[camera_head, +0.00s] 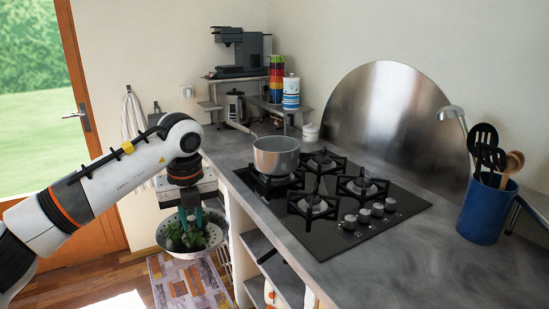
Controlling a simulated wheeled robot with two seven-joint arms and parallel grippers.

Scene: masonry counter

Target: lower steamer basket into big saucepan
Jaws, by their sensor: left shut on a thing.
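The steamer basket (170,245) is a round, pale metal bowl with green leaves in it. It hangs in the air left of the counter edge, lower than the counter top. My left gripper (190,212) points down over the basket and is shut on it; the exact grip point is hard to see. The big saucepan (277,159) is a grey metal pot standing upright on the back left burner, with its handle pointing to the back left. It is right of and above the basket in the picture. My right gripper is not in view.
The black gas hob (385,226) has bare burners and several knobs. A blue utensil pot (482,210) stands at the right. A coffee machine (240,52), stacked cups and a striped jar (291,92) are at the back. Open shelves (262,247) lie below the counter edge beside the basket.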

